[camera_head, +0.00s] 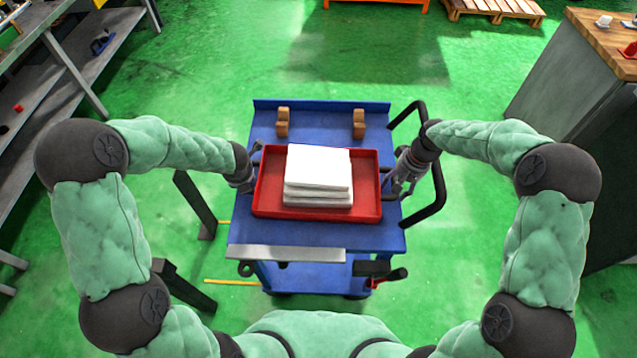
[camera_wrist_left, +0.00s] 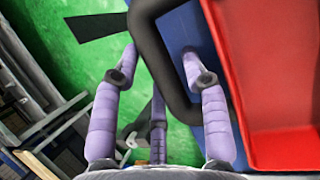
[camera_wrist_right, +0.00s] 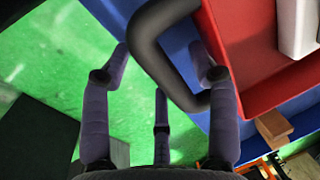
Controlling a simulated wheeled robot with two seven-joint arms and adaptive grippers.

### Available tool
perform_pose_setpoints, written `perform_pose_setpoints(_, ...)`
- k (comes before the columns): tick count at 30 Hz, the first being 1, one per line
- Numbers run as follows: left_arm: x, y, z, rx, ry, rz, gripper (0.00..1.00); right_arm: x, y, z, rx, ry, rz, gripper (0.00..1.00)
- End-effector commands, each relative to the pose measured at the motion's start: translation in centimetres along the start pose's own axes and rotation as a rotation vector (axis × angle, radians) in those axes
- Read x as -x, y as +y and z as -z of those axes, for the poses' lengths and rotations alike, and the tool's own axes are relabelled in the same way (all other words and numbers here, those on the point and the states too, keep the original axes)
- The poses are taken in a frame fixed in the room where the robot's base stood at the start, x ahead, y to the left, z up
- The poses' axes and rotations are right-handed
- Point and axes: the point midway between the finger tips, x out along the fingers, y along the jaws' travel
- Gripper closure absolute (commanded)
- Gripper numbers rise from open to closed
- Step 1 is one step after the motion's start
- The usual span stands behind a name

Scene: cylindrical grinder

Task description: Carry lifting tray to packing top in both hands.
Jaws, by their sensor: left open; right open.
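The red lifting tray (camera_head: 262,205) lies flat on a blue cart (camera_head: 310,234) in the head view, with a stack of white slabs (camera_head: 318,168) in it. My left gripper (camera_head: 243,182) is at its left side and my right gripper (camera_head: 402,176) at its right side. In the left wrist view, the open fingers (camera_wrist_left: 158,65) stand either side of a dark tubular loop (camera_wrist_left: 158,60) beside the tray's red wall (camera_wrist_left: 228,70). In the right wrist view, the open fingers (camera_wrist_right: 160,65) likewise straddle a dark loop (camera_wrist_right: 150,50) beside the tray (camera_wrist_right: 225,40). Contact is unclear.
Two brown blocks (camera_head: 282,122) (camera_head: 359,123) stand behind the tray on the cart. A black cart handle (camera_head: 441,190) curves out at right. A wood-topped cabinet (camera_head: 590,32), possibly the packing top, stands upper right. Grey shelving (camera_head: 75,75) is at left. Green floor lies between.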

Motion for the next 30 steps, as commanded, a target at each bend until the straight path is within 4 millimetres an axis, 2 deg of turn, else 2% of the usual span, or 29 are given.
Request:
perform_pose_setpoints(12, -0.56, 0.03, -0.01, 0.001, 0.0, 0.0, 0.55, -0.53, 0.0, 0.0, 0.0, 0.0, 0.0, 0.4)
perform_pose_setpoints(17, -0.55, 0.02, -0.01, 0.001, 0.0, 0.0, 1.0, -0.52, -0.01, 0.0, 0.0, 0.0, 0.0, 0.85)
perform_pose_setpoints(18, -0.55, 0.02, -0.01, 0.0, 0.0, 0.0, 1.0, -0.53, -0.01, 0.0, 0.0, 0.0, 0.0, 0.96)
perform_pose_setpoints(19, -0.55, 0.02, 0.0, 0.0, 0.0, 0.0, 1.0, -0.53, -0.01, 0.0, 0.0, 0.0, 0.0, 1.0)
perform_pose_setpoints(30, -0.3, 0.2, -0.43, 0.002, -0.009, -0.002, 1.0, -0.15, -0.01, 0.3, -0.001, 0.009, 0.0, 1.0)
